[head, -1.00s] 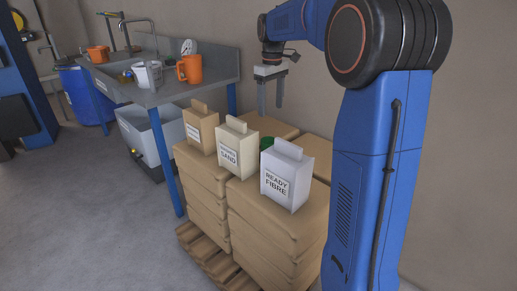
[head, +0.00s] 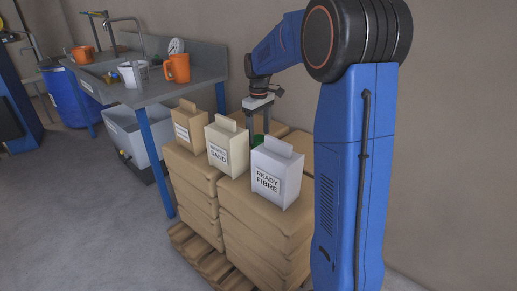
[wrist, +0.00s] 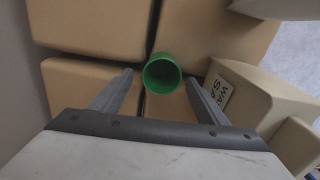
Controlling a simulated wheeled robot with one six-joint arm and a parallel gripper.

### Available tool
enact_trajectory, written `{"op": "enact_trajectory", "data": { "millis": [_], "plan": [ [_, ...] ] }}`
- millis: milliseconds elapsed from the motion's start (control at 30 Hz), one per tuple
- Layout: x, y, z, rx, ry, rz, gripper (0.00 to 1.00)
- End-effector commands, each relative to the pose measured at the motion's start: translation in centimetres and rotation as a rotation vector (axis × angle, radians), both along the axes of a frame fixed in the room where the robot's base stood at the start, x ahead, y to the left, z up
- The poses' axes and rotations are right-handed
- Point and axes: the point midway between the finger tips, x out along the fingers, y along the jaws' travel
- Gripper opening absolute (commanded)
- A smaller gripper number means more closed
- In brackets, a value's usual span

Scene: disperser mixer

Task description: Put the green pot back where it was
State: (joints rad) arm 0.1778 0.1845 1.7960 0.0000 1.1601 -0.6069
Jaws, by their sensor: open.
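The green pot (wrist: 161,76) stands open end up on the stacked tan sacks in the wrist view, just beyond and between my fingertips. In the head view only a bit of the green pot (head: 257,139) shows behind the boxes. My gripper (head: 258,126) points down over the sacks, open, with a finger on each side of the pot's line. In the wrist view my gripper (wrist: 158,90) has nothing clasped between its fingers. Whether a finger touches the pot cannot be told.
The sink bench (head: 180,86) holds orange jugs (head: 177,68) and a pale jug (head: 134,73). A wall rises behind the sacks (head: 270,215).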

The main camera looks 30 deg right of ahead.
Motion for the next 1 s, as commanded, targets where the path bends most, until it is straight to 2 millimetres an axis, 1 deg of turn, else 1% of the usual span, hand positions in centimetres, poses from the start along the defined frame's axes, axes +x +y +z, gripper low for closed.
{"op": "enact_trajectory", "data": {
  "millis": [300, 400, 500, 667, 700, 867, 900, 933, 967, 1000],
  "plan": [
    [-0.3, 0.2, -3.9, 0.000, 0.002, 0.000, 0.68],
    [-0.3, 0.2, -4.7, 0.000, 0.001, 0.000, 0.68],
    [-0.3, 0.2, -5.0, 0.000, 0.001, 0.000, 0.68],
    [-0.3, 0.2, -5.0, 0.000, 0.001, 0.000, 0.68],
    [-0.3, 0.2, -5.0, 0.000, 0.001, 0.000, 0.66],
    [-0.3, 0.2, -5.0, 0.000, 0.001, 0.000, 0.27],
    [-0.3, 0.2, -5.0, 0.000, 0.001, 0.000, 0.25],
    [-0.3, 0.2, -5.0, 0.000, 0.001, 0.000, 0.25],
    [-0.2, 0.2, -5.0, 0.000, 0.001, 0.000, 0.21],
    [-0.2, 0.2, -5.0, 0.000, 0.001, 0.000, 0.21]
  ]
}}
